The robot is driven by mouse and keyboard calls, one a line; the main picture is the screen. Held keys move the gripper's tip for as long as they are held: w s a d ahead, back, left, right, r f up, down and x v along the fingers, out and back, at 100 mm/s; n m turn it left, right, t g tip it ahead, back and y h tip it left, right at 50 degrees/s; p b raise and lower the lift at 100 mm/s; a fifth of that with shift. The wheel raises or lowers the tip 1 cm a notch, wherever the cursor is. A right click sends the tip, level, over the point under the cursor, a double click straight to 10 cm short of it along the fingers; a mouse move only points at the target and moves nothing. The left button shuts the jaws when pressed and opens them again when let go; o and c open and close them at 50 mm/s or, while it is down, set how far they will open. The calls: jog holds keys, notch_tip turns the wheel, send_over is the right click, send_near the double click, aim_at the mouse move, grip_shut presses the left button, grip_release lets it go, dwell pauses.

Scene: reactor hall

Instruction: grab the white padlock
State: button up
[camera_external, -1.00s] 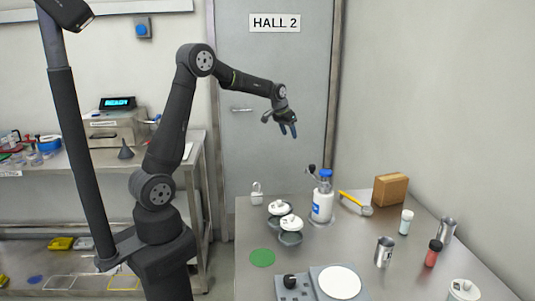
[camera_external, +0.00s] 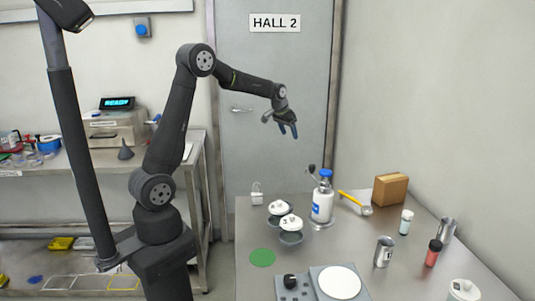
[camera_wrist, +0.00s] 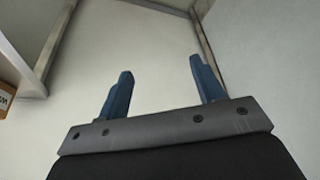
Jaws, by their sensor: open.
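The white padlock (camera_external: 257,198) stands upright at the back left corner of the metal table, with its shackle on top. My gripper (camera_external: 288,131) is in the air well above the table, in front of the grey door, higher than the padlock and to its right. Its two blue fingers (camera_wrist: 161,85) are apart with nothing between them in the wrist view.
Close to the padlock are dark round pots with white lids (camera_external: 290,226) and a white bottle with a blue cap (camera_external: 322,200). A green disc (camera_external: 262,258) lies in front. A yellow-handled tool (camera_external: 354,203), brown box (camera_external: 391,189), metal can (camera_external: 384,251) and hotplate (camera_external: 338,283) are further right.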

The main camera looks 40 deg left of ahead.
jog(key=shift+s, duration=0.1)
jog(key=n+g+h, duration=0.2)
jog(key=n+g, duration=0.5)
jog(key=n, duration=0.6)
send_near(257, 193)
jog(key=shift+h, duration=0.3)
jog(key=x, duration=0.2)
jog(key=a+x, duration=0.1)
jog(key=x, duration=0.2)
jog(key=shift+f, duration=0.25)
jog(key=shift+x, duration=2.85)
jog(key=shift+d, duration=0.15)
jog(key=c, duration=1.1)
jog(key=shift+r, duration=0.1)
